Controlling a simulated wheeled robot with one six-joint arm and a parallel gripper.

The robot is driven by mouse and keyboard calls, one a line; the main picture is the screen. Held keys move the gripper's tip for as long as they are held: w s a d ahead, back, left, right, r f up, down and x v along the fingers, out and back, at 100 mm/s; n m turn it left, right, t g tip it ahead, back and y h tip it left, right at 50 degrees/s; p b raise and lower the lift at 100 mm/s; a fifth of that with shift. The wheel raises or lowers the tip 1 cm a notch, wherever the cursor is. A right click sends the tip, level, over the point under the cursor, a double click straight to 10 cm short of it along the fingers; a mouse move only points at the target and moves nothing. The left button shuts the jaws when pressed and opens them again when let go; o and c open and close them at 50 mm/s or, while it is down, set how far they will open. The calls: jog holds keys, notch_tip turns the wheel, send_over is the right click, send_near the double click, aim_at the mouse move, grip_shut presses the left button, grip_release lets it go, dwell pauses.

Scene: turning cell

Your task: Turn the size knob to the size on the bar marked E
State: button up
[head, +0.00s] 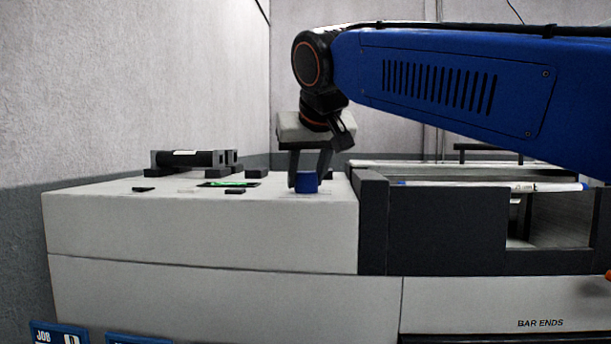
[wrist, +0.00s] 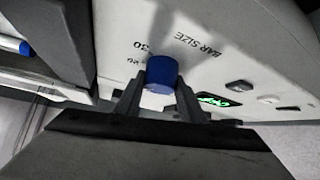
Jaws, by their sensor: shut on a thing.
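The size knob (head: 307,182) is a blue cylinder on the pale top of the machine. In the wrist view the blue knob (wrist: 161,73) sits beside the printed words BAR SIZE and a number 30; other scale marks are partly hidden. My gripper (head: 305,180) points down with its fingers on either side of the knob. In the wrist view the dark fingers of my gripper (wrist: 160,95) are shut on the knob. A pale bar with a blue end (head: 490,185) lies across the dark trough to the right; no letter E is readable on it.
A small green-lit display (wrist: 218,101) and several dark buttons are near the knob. A dark-walled trough (head: 435,228) borders the panel on the right, above a BAR ENDS label (head: 540,323).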

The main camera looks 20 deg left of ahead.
dwell(0.3)
jog(key=o, duration=1)
jog(key=shift+o, duration=0.2)
jog(key=v, duration=1.7)
jog(key=shift+d, duration=0.2)
jog(key=shift+s+r, duration=0.1)
